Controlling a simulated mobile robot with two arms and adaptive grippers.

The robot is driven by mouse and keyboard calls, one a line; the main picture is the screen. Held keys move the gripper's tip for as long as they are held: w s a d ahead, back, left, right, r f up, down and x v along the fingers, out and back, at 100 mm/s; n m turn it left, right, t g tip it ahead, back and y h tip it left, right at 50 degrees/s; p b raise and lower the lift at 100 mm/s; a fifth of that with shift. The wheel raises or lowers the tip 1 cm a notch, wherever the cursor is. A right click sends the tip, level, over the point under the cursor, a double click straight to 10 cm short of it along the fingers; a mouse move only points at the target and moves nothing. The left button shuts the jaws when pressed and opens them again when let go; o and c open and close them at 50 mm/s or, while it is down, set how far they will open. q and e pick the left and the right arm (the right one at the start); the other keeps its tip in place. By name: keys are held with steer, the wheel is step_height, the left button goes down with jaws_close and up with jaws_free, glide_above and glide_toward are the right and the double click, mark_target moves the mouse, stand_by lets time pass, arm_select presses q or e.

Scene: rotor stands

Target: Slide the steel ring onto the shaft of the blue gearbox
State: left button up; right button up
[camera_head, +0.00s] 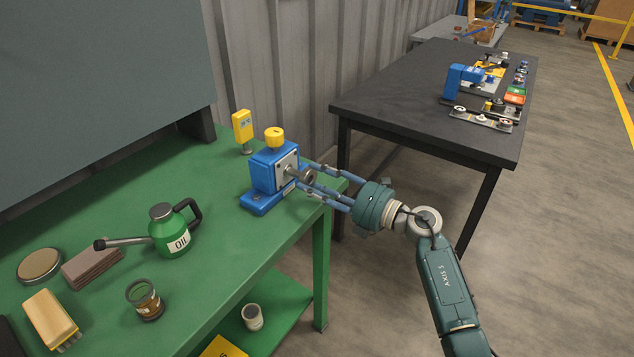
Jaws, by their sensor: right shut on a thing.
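The blue gearbox (272,170) with a yellow cap stands upright near the right edge of the green bench. Its grey shaft (293,172) points right, out of a light face plate. My right gripper (304,176) reaches in from the right, its blue fingers closed on the steel ring (308,175) at the shaft's outer end. The fingers partly hide the ring. I cannot tell whether the ring is around the shaft or just in front of its tip. My left gripper is not in view.
The green bench (228,245) also holds a green oil can (172,234), a yellow device (242,128) behind the gearbox, a glass jar (145,299) and a yellow brush (51,319). A dark table (410,95) with several parts stands beyond a gap. Open floor lies right.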

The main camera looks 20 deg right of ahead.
mark_target(300, 172)
steer(key=shift+w+a, duration=0.2)
steer(key=shift+w, duration=0.05)
steer(key=shift+x, duration=1.1)
steer(key=shift+w+a, duration=0.2)
steer(key=shift+w, duration=0.05)
steer(key=shift+w+a+b, duration=0.35)
steer(key=shift+w+a, duration=0.1)
steer(key=shift+w, duration=0.1)
steer(key=shift+w, duration=0.1)
stand_by(0.3)
steer(key=o, duration=1.6)
steer(key=shift+o, duration=0.2)
